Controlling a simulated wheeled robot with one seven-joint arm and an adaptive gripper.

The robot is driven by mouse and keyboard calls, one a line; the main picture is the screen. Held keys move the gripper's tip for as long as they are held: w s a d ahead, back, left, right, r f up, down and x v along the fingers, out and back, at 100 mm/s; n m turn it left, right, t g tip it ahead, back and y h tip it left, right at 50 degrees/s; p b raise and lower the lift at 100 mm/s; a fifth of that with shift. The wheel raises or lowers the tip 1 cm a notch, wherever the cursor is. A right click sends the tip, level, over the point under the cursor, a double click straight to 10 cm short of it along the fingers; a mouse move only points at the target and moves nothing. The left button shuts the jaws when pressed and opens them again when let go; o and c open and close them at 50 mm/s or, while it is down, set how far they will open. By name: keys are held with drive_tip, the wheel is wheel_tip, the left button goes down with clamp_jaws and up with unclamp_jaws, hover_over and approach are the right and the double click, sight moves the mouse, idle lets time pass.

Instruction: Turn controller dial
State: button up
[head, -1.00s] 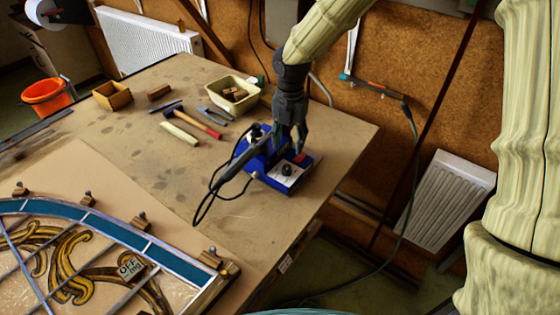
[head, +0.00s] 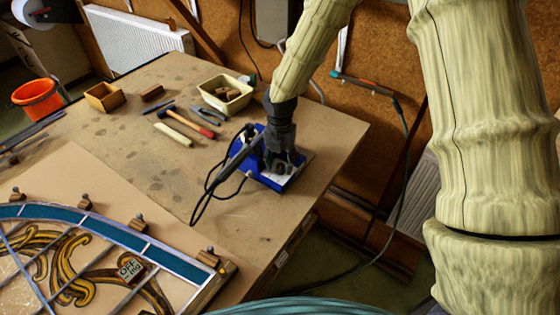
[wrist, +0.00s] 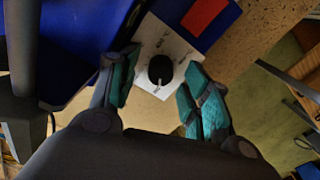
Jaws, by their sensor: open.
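The controller (wrist: 96,22) is a blue box with a white front panel on the workbench, seen close in the wrist view. Its black round dial (wrist: 160,69) with a pale pointer line sits on that panel, and a red switch (wrist: 203,14) lies beside it. My gripper (wrist: 158,92) is open, its two teal-padded fingers on either side of the dial in the picture; I cannot tell whether they touch it. In the head view my gripper (head: 279,165) is over the controller (head: 267,180) and hides the dial.
A soldering iron in its stand with a black cable (head: 207,190) is left of the controller. The bench's right edge is close to the controller.

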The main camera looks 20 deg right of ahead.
drive_tip(key=shift+s+f, duration=0.1)
drive_tip(key=shift+f, duration=0.25)
drive_tip(key=c, duration=1.1)
drive_tip(key=shift+o, duration=0.2)
